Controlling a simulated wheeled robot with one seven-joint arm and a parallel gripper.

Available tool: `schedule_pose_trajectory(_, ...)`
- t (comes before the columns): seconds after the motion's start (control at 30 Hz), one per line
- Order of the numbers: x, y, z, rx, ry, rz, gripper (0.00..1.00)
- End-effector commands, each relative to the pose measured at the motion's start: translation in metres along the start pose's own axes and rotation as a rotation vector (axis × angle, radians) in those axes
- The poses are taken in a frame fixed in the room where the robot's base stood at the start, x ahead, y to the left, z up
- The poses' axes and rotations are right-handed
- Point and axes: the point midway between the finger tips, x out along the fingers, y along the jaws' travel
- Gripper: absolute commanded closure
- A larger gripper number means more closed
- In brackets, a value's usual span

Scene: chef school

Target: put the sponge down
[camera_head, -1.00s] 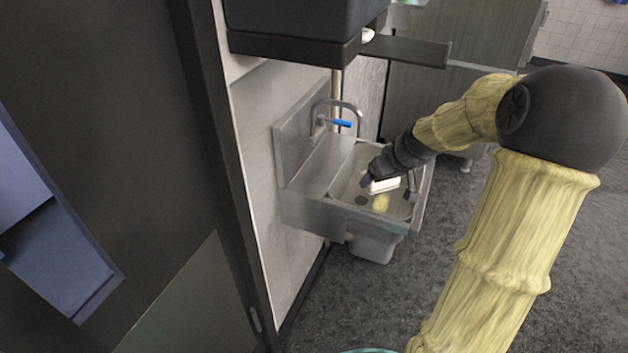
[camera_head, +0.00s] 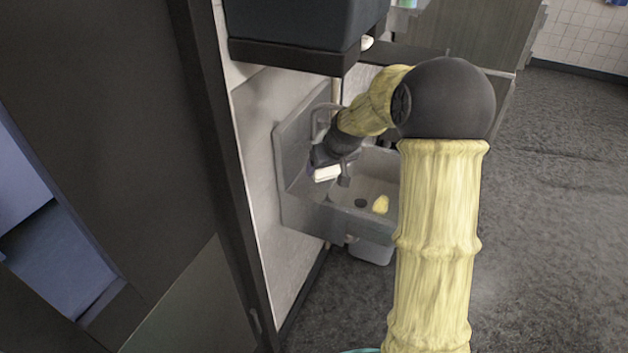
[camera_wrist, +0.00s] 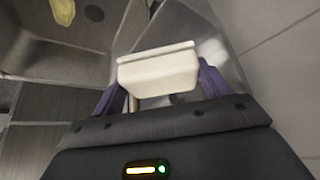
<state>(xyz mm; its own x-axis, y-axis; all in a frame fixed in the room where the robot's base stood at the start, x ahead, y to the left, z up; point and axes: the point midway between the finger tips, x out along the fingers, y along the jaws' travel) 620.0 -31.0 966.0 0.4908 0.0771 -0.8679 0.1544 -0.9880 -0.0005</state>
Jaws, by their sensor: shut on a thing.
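My gripper (camera_head: 328,166) is shut on a cream-white block, which I take to be the sponge (camera_head: 326,174). In the wrist view the sponge (camera_wrist: 160,72) sits between the two purple fingers. The gripper holds it at the left side of the metal sink (camera_head: 306,212), over the flat ledge beside the basin. I cannot tell whether the sponge touches the ledge.
A yellow lump (camera_head: 381,204) lies in the basin near the dark drain (camera_head: 361,203). It also shows in the wrist view (camera_wrist: 62,10). A dark cabinet (camera_head: 293,30) hangs above the sink. A wall stands close on the left. A grey bin (camera_head: 371,252) is below.

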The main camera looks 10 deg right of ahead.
Motion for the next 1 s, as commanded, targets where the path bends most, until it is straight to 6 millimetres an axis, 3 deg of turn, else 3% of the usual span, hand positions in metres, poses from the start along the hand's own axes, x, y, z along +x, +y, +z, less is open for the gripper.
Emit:
schedule_pose_trajectory(0.2, 0.012, -0.029, -0.023, -0.008, 0.0, -0.003, 0.42)
schedule_pose_trajectory(0.4, 0.037, -0.026, -0.006, -0.002, -0.002, -0.001, 0.42)
schedule_pose_trajectory(0.77, 0.041, -0.025, -0.004, -0.002, -0.001, -0.001, 0.42)
schedule_pose_trajectory(1.0, 0.068, -0.026, 0.012, -0.002, -0.004, -0.002, 0.42)
